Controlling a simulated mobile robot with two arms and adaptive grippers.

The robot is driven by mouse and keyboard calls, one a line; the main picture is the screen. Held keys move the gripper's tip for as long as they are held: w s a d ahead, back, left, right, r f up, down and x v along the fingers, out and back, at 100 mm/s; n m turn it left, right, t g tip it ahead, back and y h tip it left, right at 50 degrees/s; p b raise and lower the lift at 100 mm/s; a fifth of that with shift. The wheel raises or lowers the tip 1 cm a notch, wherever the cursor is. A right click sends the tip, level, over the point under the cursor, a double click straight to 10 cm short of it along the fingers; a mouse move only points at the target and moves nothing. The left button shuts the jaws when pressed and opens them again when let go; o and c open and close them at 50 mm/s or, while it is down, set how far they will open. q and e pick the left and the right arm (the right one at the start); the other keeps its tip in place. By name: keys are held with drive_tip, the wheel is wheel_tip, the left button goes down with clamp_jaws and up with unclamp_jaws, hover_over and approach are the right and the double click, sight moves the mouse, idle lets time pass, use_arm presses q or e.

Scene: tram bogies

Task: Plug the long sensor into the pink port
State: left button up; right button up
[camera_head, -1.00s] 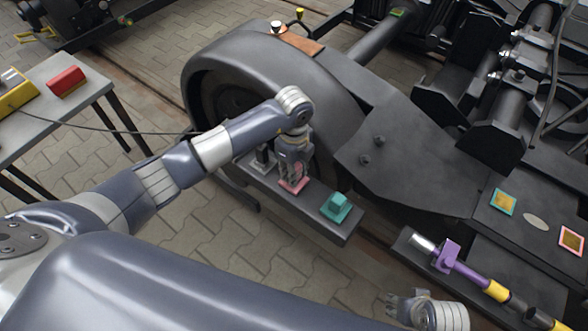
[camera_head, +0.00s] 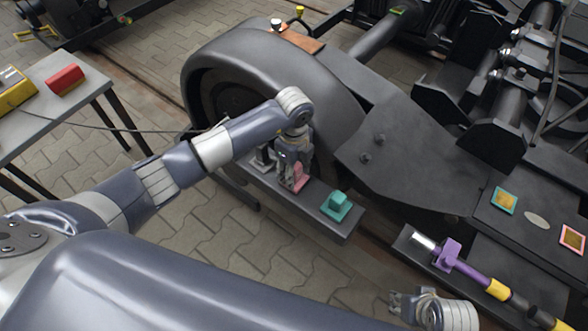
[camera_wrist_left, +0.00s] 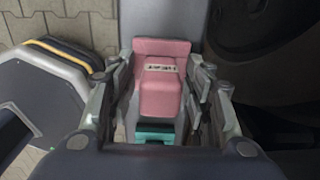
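A pink block with a small label strip (camera_wrist_left: 158,88) stands on the dark ledge beside the wheel. In the head view it shows partly behind my gripper (camera_head: 300,179). My left gripper (camera_head: 291,166) points down at it. In the left wrist view its fingers (camera_wrist_left: 160,95) are spread on both sides of the pink block, with a visible gap at the right. I cannot tell whether the left finger touches it. My right gripper (camera_head: 397,303) is low in the head view, its fingertips too small to read. I cannot clearly make out which thing is the long sensor.
A teal block (camera_head: 337,206) stands on the ledge (camera_head: 345,233) to the right. A grey fitting (camera_head: 263,159) is left of the gripper. A purple-and-yellow rod (camera_head: 470,270) lies at lower right. A side table (camera_head: 60,112) holds yellow and red boxes, with a cable running from it.

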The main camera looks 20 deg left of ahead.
use_arm(q)
drive_tip(key=shift+r, duration=0.1)
wheel_tip(320, 180, up, 12)
drive_tip(key=shift+f, duration=0.1)
idle(0.5)
idle(0.4)
